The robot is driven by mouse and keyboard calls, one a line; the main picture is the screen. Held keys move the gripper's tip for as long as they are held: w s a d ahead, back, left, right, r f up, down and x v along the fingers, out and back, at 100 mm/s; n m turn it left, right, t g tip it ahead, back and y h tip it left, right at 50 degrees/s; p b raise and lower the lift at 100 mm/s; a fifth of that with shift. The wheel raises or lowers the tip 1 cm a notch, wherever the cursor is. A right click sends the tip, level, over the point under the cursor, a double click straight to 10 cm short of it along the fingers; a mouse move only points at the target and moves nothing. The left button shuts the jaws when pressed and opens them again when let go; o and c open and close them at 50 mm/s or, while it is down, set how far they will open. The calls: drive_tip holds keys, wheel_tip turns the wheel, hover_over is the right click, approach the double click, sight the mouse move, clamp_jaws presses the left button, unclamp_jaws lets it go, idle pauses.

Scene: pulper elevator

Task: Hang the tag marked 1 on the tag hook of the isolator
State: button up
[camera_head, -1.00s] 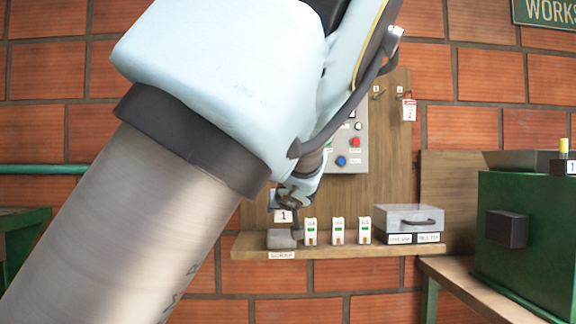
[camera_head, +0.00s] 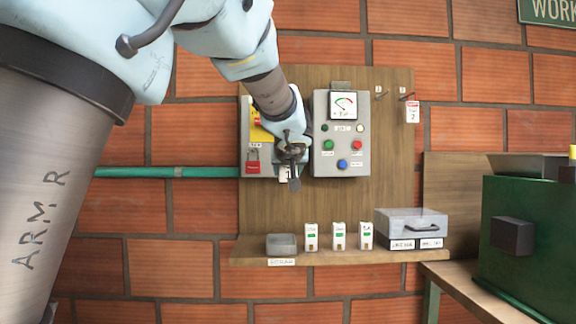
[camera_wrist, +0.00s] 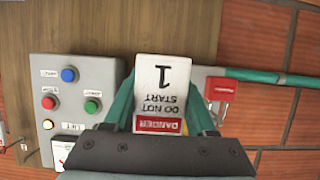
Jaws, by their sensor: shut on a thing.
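My gripper (camera_head: 291,155) is shut on the tag marked 1 in front of the wooden board, just left of the grey control box. In the wrist view the tag (camera_wrist: 160,90) shows upside down between the fingers of my gripper (camera_wrist: 162,100), with "DANGER DO NOT START" and a large 1. In the head view only a small pale part of it shows below the jaws. The isolator (camera_head: 245,133), yellow and red, is left of my gripper and partly hidden by my arm. A red padlock (camera_head: 253,160) is at its lower part. I cannot make out its tag hook.
The grey control box (camera_head: 342,150) with a gauge and buttons stands close right of my gripper. Tag 2 (camera_head: 412,112) hangs at the upper right beside an empty hook (camera_head: 380,94). The shelf (camera_head: 330,253) below holds several small items and a case (camera_head: 411,222).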

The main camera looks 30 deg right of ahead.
drive_tip(key=r+p+x, duration=0.1)
drive_tip(key=p+x, duration=0.3)
drive_tip(key=x, duration=0.3)
drive_tip(key=shift+w+d, duration=0.15)
drive_tip(key=shift+w, duration=0.2)
idle(0.4)
idle(0.6)
drive_tip(key=o, duration=1.4)
drive_tip(key=shift+s, duration=0.1)
drive_tip(key=shift+b+v, duration=2.65)
drive_tip(key=shift+v, duration=2.7)
